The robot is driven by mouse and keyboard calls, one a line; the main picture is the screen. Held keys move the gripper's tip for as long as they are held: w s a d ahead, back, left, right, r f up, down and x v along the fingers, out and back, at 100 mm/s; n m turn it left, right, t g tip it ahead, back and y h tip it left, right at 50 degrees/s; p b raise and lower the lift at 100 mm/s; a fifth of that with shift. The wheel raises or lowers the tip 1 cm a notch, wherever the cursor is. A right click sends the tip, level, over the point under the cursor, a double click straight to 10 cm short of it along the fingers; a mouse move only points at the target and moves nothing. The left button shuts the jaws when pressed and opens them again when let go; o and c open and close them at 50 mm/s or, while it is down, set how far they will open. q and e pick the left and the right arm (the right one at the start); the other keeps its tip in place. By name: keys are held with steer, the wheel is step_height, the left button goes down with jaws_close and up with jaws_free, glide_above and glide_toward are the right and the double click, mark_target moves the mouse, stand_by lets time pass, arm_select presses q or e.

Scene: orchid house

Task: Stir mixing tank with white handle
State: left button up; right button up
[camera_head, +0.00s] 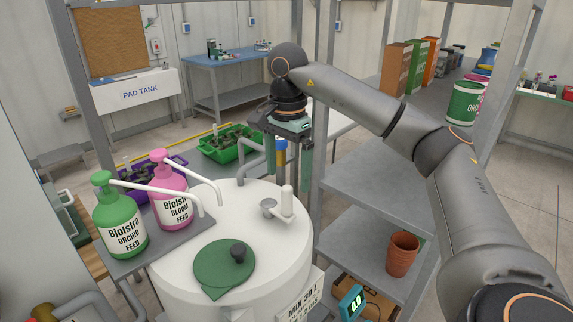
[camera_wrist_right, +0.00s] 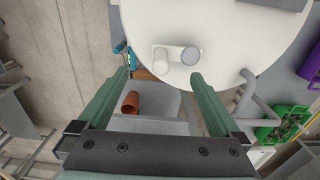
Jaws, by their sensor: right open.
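The white mixing tank (camera_head: 178,268) stands at the lower middle of the head view, its label partly cut off. On its top is a crank with a grey hub (camera_head: 268,206) and an upright white handle (camera_head: 287,199). The crank also shows in the wrist view, with the white handle (camera_wrist_right: 161,62) left of the hub (camera_wrist_right: 191,56). My right gripper (camera_head: 288,176) is open and empty, fingers pointing down, apart from the handle and above it. In the wrist view the handle appears just beyond the gap between the fingertips (camera_wrist_right: 160,77). My left gripper is out of view.
A green lid with a dark knob (camera_head: 225,265) lies on the tank top. Green (camera_head: 120,222) and pink (camera_head: 173,205) pump bottles stand at left, spouts reaching over the tank. Shelves (camera_head: 365,190) with a terracotta pot (camera_head: 401,254) are at right. A green crate (camera_head: 232,150) is behind.

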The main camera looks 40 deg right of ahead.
mark_target(287, 202)
steer(key=shift+f, duration=0.5)
arm_select(q)
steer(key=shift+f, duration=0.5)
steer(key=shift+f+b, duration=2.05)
steer(key=shift+b, duration=0.15)
arm_select(e)
steer(key=shift+w+f, duration=0.1)
steer(key=shift+f, duration=3.55)
jaws_close()
